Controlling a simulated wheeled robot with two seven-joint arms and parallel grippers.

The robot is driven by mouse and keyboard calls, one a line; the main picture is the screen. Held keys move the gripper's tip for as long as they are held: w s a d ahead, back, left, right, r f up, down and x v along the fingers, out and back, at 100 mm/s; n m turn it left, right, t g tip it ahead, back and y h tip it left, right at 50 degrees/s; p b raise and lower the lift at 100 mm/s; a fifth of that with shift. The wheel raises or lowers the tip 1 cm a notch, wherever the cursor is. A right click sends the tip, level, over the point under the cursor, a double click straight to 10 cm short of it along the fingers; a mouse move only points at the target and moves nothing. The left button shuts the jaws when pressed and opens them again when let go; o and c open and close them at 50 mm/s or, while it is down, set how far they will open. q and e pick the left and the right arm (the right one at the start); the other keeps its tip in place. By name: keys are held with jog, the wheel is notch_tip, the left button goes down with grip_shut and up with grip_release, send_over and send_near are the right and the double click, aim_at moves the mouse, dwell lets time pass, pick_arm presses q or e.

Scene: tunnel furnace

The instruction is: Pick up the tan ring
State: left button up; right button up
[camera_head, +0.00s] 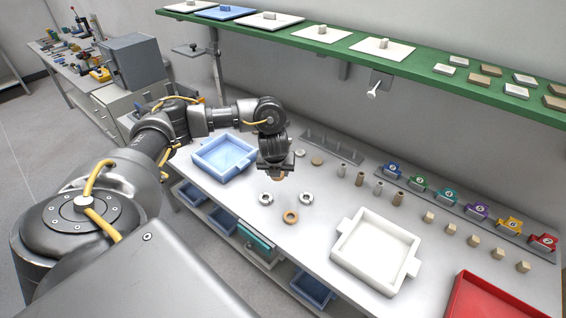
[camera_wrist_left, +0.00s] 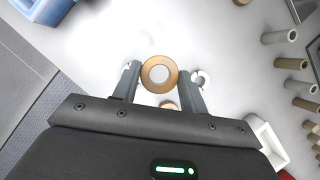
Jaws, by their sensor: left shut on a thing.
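My left gripper (camera_head: 276,172) is above the white table, pointing down. In the left wrist view its two fingers (camera_wrist_left: 160,76) stand on either side of a tan ring (camera_wrist_left: 146,76) and are shut on it. A bit of this tan ring shows under the gripper in the head view (camera_head: 280,178). A second tan ring (camera_head: 291,222) lies on the table, and in the wrist view it is partly hidden (camera_wrist_left: 168,105) by my gripper body. My right gripper is not in view.
Two silver rings (camera_head: 266,199) (camera_head: 307,199) lie on the table below. A blue tray (camera_head: 196,160) stands left and a white tray (camera_head: 340,255) right. Several cylinders and small blocks stand farther right. A green shelf (camera_head: 345,48) runs above the table's back.

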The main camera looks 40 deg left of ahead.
pick_arm(q)
jog(key=s+d+r+p, duration=0.2)
jog(key=s+r, duration=0.1)
jog(key=s, duration=0.3)
jog(key=s+d+r+m+g+h+b, duration=0.1)
jog(key=d+m+g+h+b, duration=0.2)
jog(key=d+m, duration=1.3)
jog(key=s+d+r+m+g+h+b, duration=0.1)
jog(key=d+m+g+h+b, duration=0.2)
jog(key=d+m, duration=1.4)
jog(key=d+b, duration=0.1)
jog(key=b, duration=0.2)
jog(key=shift+s+d+r+g, duration=0.2)
jog(key=shift+d+g, duration=0.1)
jog(key=shift+d, duration=0.1)
